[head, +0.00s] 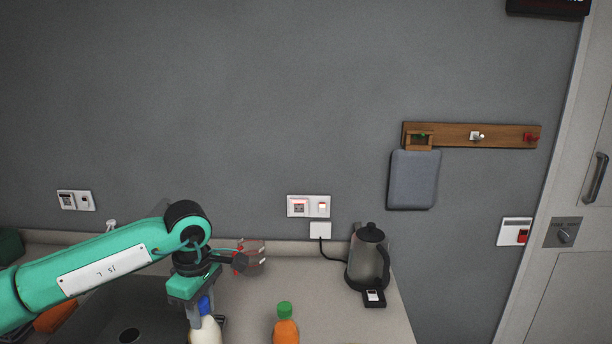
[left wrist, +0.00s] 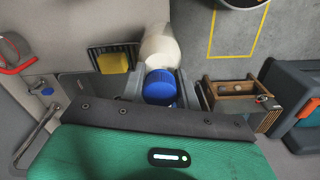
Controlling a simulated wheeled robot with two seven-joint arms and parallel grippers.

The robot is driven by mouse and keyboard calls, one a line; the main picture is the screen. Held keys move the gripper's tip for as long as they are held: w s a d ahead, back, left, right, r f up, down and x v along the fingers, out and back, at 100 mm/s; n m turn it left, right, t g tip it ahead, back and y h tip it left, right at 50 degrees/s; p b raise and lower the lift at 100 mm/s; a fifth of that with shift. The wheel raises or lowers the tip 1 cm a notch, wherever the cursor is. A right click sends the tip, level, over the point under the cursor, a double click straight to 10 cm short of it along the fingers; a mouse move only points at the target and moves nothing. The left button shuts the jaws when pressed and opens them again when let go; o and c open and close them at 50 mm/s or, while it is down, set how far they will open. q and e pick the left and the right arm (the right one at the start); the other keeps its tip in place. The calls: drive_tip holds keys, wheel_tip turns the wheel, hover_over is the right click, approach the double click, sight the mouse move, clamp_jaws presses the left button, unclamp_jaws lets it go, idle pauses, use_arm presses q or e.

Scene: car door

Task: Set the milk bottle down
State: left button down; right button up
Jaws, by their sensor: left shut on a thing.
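The milk bottle (head: 206,333) is white with a blue cap and shows at the bottom of the head view, cut off by the frame. My left gripper (head: 207,318) is above it and shut on its upper part. In the left wrist view the blue cap (left wrist: 160,87) sits between the two fingers, and the white body (left wrist: 160,46) extends beyond them. The bottle's base is out of the head view, so I cannot tell whether it touches the counter (head: 250,300). My right gripper is not in view.
An orange bottle with a green cap (head: 286,326) stands right of the milk bottle. A dark kettle (head: 369,258) is at the counter's right end. A sink (head: 150,315) lies to the left. The wrist view shows a yellow sponge (left wrist: 113,63) and a wooden crate (left wrist: 238,103).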

use_arm(q)
drive_tip(key=s+f+m, duration=0.6)
drive_tip(key=s+m, duration=0.2)
drive_tip(key=m, duration=0.6)
drive_tip(key=shift+s+a+f+m, duration=0.15)
drive_tip(key=shift+a+f+m, duration=0.1)
drive_tip(key=shift+m, duration=0.15)
drive_tip(key=shift+d, duration=0.1)
